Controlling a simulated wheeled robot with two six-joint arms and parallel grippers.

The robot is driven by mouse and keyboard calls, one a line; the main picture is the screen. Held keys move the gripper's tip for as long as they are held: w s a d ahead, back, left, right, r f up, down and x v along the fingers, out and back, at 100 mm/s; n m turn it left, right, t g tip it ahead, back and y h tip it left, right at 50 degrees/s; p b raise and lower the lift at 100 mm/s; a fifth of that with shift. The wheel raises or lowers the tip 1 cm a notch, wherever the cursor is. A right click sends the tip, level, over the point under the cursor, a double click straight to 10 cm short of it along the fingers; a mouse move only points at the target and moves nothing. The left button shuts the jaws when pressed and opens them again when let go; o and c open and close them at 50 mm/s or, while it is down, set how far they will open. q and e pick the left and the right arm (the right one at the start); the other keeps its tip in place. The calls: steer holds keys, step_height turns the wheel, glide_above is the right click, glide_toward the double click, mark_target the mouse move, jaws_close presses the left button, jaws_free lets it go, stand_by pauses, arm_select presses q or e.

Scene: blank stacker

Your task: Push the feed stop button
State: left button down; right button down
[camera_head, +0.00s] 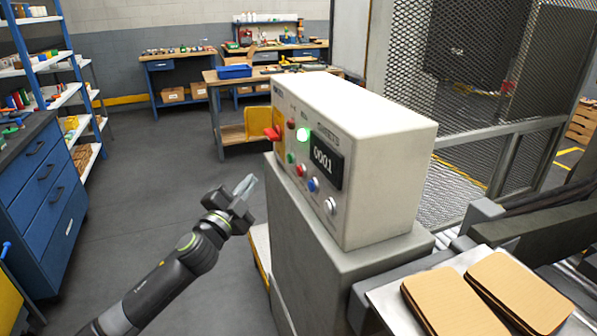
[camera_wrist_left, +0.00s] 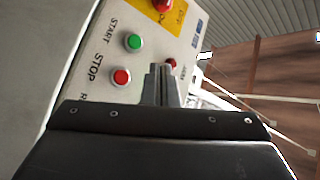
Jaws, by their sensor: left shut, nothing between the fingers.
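The red button labelled STOP (camera_wrist_left: 121,77) shows on the control panel in the left wrist view. In the head view it appears as a red button (camera_head: 301,170) below the green START button (camera_head: 290,158) on the cream control box (camera_head: 385,135). The green START button (camera_wrist_left: 133,42) is above STOP in the wrist view. My left gripper (camera_head: 247,184) is shut and empty, left of the panel and apart from it in the head view. In the wrist view its fingertips (camera_wrist_left: 160,70) appear right of STOP; contact is not seen there. My right gripper is not in view.
A large red control (camera_head: 272,133) on a yellow plate is at the panel's far end. A lit green lamp (camera_head: 303,135) and a display (camera_head: 326,160) reading 0001 are above. Open floor lies left.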

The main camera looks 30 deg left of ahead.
mark_target(300, 171)
arm_select(q)
steer(key=w+d+p, duration=0.4)
steer(key=w+d, duration=0.1)
steer(key=w, duration=0.1)
steer(key=shift+w+d, duration=0.3)
steer(key=shift+w, duration=0.05)
stand_by(2.0)
steer(key=shift+w+d, duration=0.3)
steer(key=shift+w, duration=0.05)
steer(key=shift+w+d, duration=0.3)
steer(key=shift+w, duration=0.05)
stand_by(0.8)
stand_by(0.3)
steer(key=shift+s+a, duration=0.6)
steer(key=shift+s, duration=0.1)
